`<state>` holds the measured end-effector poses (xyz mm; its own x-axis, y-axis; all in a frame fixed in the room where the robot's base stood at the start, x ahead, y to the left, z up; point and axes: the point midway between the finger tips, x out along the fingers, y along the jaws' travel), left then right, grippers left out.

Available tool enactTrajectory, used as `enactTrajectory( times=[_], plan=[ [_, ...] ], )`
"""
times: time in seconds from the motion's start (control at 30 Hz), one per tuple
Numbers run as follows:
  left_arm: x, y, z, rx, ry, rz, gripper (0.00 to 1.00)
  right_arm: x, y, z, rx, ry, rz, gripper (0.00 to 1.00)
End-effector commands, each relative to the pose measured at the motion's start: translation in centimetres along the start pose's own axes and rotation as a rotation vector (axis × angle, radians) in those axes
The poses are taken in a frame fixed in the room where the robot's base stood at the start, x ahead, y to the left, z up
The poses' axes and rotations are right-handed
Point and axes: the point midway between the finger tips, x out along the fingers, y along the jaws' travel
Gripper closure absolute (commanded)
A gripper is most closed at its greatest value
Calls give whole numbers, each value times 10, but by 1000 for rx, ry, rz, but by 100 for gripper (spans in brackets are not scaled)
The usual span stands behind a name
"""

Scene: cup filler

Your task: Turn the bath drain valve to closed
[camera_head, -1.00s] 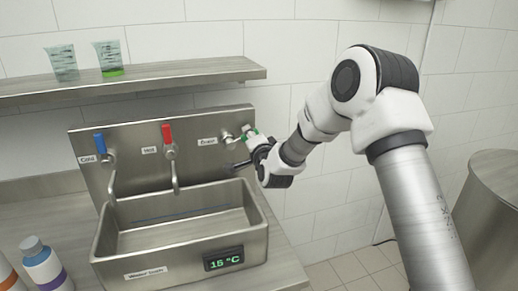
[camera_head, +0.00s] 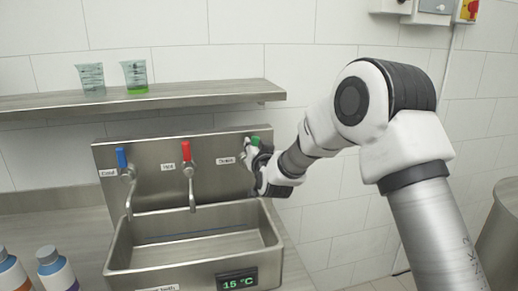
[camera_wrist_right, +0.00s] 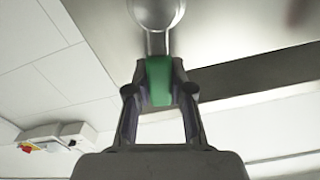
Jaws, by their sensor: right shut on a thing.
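The drain valve has a green handle (camera_head: 255,141) at the right end of the sink's steel back panel (camera_head: 140,199), beside a small label (camera_head: 225,161). My right gripper (camera_head: 251,155) is at the valve and partly covers it. In the right wrist view the green handle (camera_wrist_right: 159,78) sits between the two fingers of my right gripper (camera_wrist_right: 159,95), which are shut on it. The handle's shaft meets a round metal fitting (camera_wrist_right: 157,12). My left gripper is not in view.
The bath (camera_head: 120,248) has a display (camera_head: 237,282) reading 15 °C. A blue-handled tap (camera_head: 122,158) and a red-handled tap (camera_head: 186,151) stand left of the valve. Two beakers (camera_head: 91,79) (camera_head: 135,77) are on the shelf (camera_head: 190,97). Bottles (camera_head: 55,268) stand at lower left.

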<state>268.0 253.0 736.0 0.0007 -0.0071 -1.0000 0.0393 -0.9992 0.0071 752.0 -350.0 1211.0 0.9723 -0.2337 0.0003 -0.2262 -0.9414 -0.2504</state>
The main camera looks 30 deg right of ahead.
Motion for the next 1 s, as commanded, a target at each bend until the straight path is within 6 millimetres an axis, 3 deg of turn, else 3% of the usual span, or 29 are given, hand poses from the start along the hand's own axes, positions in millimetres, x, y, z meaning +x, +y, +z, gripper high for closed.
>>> enactTrajectory(
  times=[0.4,0.97,1.0],
  plan=[
    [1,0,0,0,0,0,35,0,-15,1,-231,2,-1,100],
    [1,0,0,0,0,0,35,0,-17,2,-272,2,-1,100],
    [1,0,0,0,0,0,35,0,-17,2,-272,2,-1,75]
  ],
)
